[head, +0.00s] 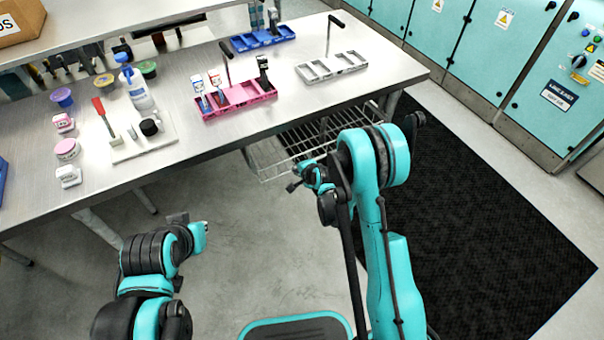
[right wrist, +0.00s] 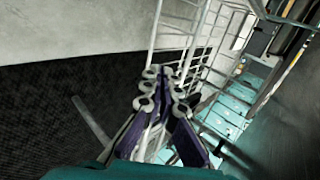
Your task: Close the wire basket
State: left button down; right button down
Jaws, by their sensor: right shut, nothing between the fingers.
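The wire basket (head: 268,158) hangs under the workbench and sticks out past its front edge, so it stands at least partly open. Its inner part is hidden by the tabletop, and my right arm covers part of its right side. My right gripper (head: 293,186) is shut and empty, just in front of the basket's front edge. In the right wrist view, the shut fingers (right wrist: 162,88) point toward the white wires of the basket (right wrist: 192,30); contact cannot be told. My left gripper (head: 180,217) is away to the left, above the floor; its fingers are too small to read.
The workbench (head: 215,140) carries a pink tray (head: 238,98), a grey tray (head: 331,67), a blue tray (head: 262,39) and a white bottle (head: 137,88). Teal cabinets (head: 480,40) stand at the right. A black mat (head: 470,210) covers the floor there.

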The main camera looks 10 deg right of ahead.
jog(key=w, duration=0.1)
jog(key=w+a, duration=0.1)
jog(key=w, duration=0.1)
jog(key=shift+r+b, duration=0.1)
jog(key=shift+b, duration=0.3)
jog(key=shift+w, duration=0.1)
jog(key=shift+w+a+r, duration=0.1)
jog(key=shift+w+a, duration=0.15)
jog(key=shift+w, duration=0.4)
jog(key=shift+w+a+r, duration=0.1)
jog(key=shift+w+a, duration=0.15)
jog(key=shift+w, duration=0.35)
jog(key=shift+f, duration=0.1)
